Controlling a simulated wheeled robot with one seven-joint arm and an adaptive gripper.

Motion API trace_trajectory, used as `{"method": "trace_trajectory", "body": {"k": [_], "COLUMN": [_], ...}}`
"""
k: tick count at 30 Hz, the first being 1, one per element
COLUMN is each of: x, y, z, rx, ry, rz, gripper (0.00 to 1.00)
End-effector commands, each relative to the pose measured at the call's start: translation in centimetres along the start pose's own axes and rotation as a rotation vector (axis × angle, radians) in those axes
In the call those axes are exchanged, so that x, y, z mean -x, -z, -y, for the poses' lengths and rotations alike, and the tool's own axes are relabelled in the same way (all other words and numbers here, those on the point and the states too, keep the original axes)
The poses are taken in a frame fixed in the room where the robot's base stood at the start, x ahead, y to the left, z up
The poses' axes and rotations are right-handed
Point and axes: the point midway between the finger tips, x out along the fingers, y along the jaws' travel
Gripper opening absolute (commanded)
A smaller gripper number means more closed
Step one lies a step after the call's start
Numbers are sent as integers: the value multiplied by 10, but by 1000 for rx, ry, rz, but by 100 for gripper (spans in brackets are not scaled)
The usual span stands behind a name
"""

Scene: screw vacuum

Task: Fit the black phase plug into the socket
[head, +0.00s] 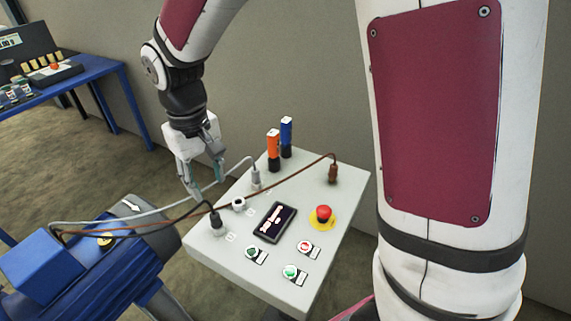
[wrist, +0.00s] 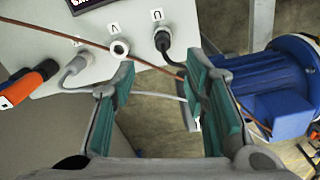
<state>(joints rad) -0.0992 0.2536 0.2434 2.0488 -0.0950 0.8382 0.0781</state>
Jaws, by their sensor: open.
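The black plug (head: 216,221) stands upright at a white-ringed socket near the panel's left corner; I cannot tell how deep it sits. In the wrist view the black plug (wrist: 163,41) shows just beyond my fingertips, roughly between them, its cable passing behind the right finger. An empty white-ringed socket (head: 239,203) is beside it and also shows in the wrist view (wrist: 120,49). My gripper (head: 204,188) is open and empty, behind and to the left of the panel's sockets in the head view, apart from the black plug. The wrist view shows its two spread green-padded fingers (wrist: 161,72).
A grey plug (head: 255,177) and a brown plug (head: 333,173) stand on the light panel (head: 335,215). The brown cable (wrist: 100,45) crosses near my fingertips. Orange (head: 273,145) and blue (head: 287,133) handled tools stand at the back. A blue motor (head: 85,275) is at left.

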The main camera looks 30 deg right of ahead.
Motion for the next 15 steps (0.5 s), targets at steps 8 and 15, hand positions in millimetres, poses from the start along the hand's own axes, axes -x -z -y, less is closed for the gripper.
{"method": "trace_trajectory", "body": {"k": [8, 15], "x": [71, 118], "y": [-55, -124], "z": [-35, -57], "rx": [-90, -190], "ry": [-55, -82], "rz": [-124, -250], "gripper": [41, 41]}}
